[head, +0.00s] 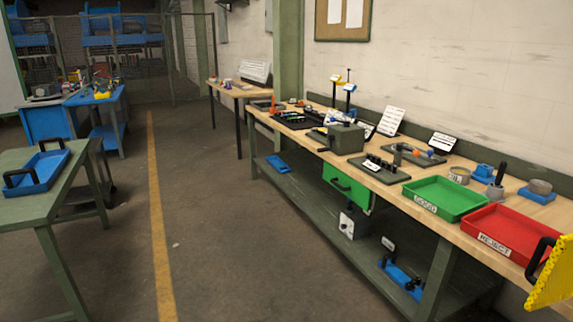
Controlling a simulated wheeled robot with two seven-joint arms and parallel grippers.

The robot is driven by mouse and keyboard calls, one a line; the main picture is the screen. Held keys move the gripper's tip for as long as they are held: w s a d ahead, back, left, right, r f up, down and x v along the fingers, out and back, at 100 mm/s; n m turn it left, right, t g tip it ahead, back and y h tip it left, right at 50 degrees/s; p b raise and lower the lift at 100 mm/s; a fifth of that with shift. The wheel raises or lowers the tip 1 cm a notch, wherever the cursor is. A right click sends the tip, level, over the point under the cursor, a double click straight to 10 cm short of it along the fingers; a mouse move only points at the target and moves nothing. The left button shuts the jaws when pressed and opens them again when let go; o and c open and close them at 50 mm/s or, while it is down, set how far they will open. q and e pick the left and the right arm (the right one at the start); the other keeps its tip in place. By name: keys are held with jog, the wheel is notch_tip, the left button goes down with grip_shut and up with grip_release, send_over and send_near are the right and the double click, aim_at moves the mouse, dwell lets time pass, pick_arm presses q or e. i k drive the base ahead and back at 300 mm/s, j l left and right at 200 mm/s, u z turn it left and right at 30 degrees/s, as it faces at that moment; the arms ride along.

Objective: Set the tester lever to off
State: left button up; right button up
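A grey-green box-shaped device (345,138) stands on the long wooden workbench (447,176), towards its middle; it may be the tester. A small dark part shows on its top, but I cannot make out a lever or its setting. A dark base plate with a grey bent part (398,156) lies to its right, and I cannot tell what it is. Neither of my grippers is in view.
A green tray (445,199) and a red tray (505,235) marked REJECT sit on the bench's near end. A yellow piece (552,275) is at the right edge. A green table (38,192) with a blue tray (38,172) stands left. The floor between is clear.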

aim_at(346, 124)
jog(key=i+l, duration=0.1)
jog(key=i, duration=2.5)
jog(key=i+j+z, duration=0.1)
jog(key=i, duration=0.35)
jog(key=i+j, duration=0.15)
jog(key=i, duration=0.25)
jog(key=l+z, duration=0.05)
